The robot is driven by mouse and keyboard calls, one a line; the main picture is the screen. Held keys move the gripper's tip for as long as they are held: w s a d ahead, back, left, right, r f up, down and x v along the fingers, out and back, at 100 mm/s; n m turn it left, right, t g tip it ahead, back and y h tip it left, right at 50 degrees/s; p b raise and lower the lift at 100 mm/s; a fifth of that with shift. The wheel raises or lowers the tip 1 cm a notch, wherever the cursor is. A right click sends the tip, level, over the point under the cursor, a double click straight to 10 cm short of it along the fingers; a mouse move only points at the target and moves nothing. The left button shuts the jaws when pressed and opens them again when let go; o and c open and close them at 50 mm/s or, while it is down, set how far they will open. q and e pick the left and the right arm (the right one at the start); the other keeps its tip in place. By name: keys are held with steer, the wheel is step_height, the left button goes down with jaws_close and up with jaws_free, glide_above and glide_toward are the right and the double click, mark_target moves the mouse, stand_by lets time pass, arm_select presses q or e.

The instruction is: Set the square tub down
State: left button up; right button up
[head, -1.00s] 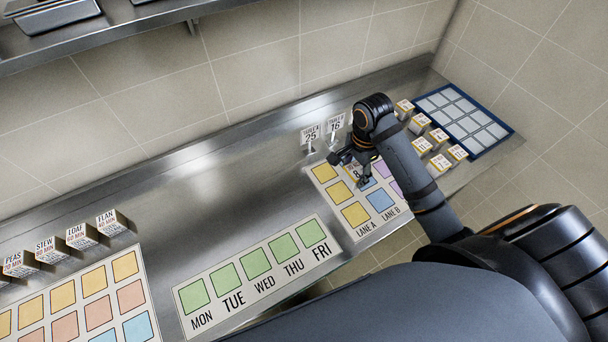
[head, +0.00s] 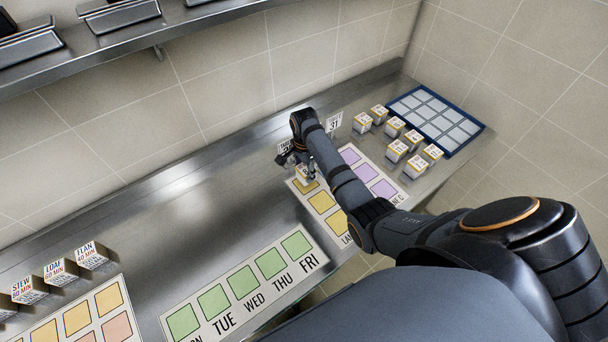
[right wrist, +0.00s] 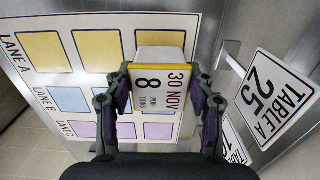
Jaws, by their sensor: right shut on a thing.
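My right gripper (head: 301,168) is shut on the square tub, a small white box with a yellow-edged label. In the right wrist view the tub (right wrist: 160,70) sits between the two fingers (right wrist: 160,105), its label reading "30 NOV" and "8". It is over the far end of the lane A row on the lane mat (head: 328,219), covering part of the last yellow square (head: 309,187). I cannot tell whether its base touches the mat. In the head view the tub is mostly hidden by the gripper. My left gripper is not in view.
A "TABLE A 25" sign (right wrist: 274,97) stands close beside the tub; another sign (head: 334,122) is near it. Several tubs (head: 395,150) stand by a blue-framed tray (head: 392,105) at the right. A weekday strip (head: 246,287) lies left of the lane mat. The counter behind it is clear.

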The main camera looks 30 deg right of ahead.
mark_target(304, 171)
step_height(304, 171, down, 3)
steer(key=shift+w+a+r, duration=0.1)
steer(key=shift+r, duration=0.1)
steer(key=shift+f, duration=0.3)
steer(key=o, duration=1.3)
steer(key=shift+f, duration=0.1)
steer(key=shift+r, duration=0.2)
step_height(304, 171, up, 12)
steer(key=shift+f+b, duration=0.1)
steer(key=shift+b, duration=0.65)
